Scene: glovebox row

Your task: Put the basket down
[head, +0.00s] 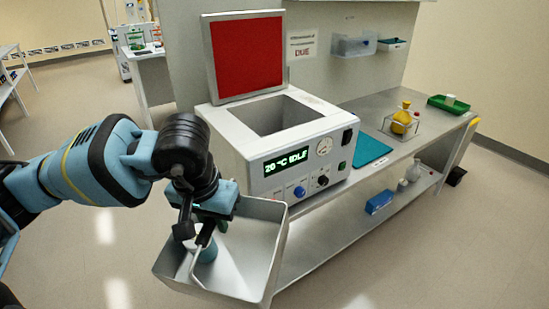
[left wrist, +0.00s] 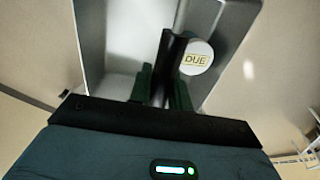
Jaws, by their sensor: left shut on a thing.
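The basket (head: 245,262) is an open grey metal bin, held tilted in the air in front of the bench. My left gripper (head: 208,222) reaches over it from the left and is shut on its dark handle bar. In the left wrist view the fingers (left wrist: 162,88) close around the handle, with the basket's grey wall (left wrist: 90,40) beyond. A blue-green container (head: 209,251) is inside the basket, partly hidden by the gripper and handle. The left wrist view shows a round white lid marked DUE (left wrist: 196,57). My right gripper is not in view.
A white bath unit (head: 245,150) with its red-lined lid raised and display reading "20 °C IDLE" stands on the bench behind the basket. Right of it are a teal mat (head: 371,149), a yellow flask (head: 402,118) and a green tray (head: 440,105). The bench front around the mat is clear.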

